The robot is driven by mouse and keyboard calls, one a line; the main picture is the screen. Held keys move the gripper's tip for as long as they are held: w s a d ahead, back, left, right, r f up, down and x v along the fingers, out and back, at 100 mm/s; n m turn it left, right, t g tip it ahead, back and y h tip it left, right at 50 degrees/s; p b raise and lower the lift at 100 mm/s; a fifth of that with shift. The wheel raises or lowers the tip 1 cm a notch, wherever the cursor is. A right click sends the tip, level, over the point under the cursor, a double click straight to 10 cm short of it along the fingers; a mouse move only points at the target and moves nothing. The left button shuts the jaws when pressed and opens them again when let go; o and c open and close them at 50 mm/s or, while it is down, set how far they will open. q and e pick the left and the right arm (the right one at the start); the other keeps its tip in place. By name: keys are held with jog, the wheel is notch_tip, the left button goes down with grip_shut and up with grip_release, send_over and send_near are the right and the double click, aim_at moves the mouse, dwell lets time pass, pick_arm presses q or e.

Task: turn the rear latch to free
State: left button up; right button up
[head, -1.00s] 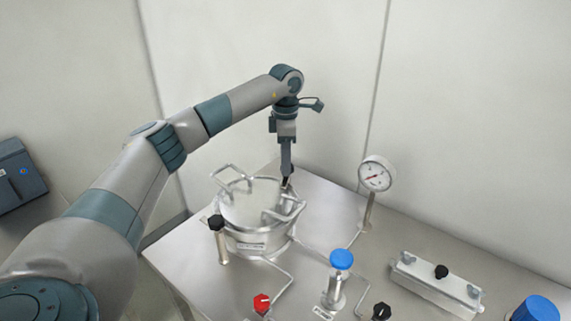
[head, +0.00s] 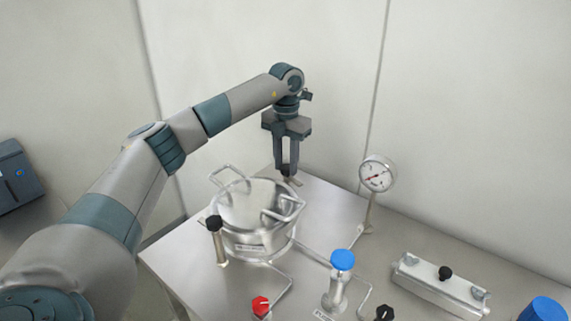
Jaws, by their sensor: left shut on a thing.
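The metal vessel (head: 262,241) stands on the steel table, with a round lid (head: 243,207) on top and a bent bar handle on each side. The rear latch is at the vessel's far right edge; a small pale metal piece of it (head: 294,182) shows below the fingertips, and the rest is hidden. My left gripper (head: 287,172) points down behind the vessel, with its two fingers shut on the latch's top. Another latch with a black knob (head: 215,223) stands upright at the vessel's front left. My right gripper is not in view.
A pressure gauge (head: 377,174) stands on a post to the right. A blue knob (head: 342,260), a red knob (head: 260,306) and a black knob (head: 384,313) are in front. A metal block (head: 439,286) lies at the right. The table behind the vessel is clear.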

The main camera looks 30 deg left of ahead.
pick_arm(q)
jog(key=shift+r+n, duration=0.1)
jog(key=shift+n, duration=1)
jog(key=o, duration=1.1)
jog(key=shift+c, duration=0.2)
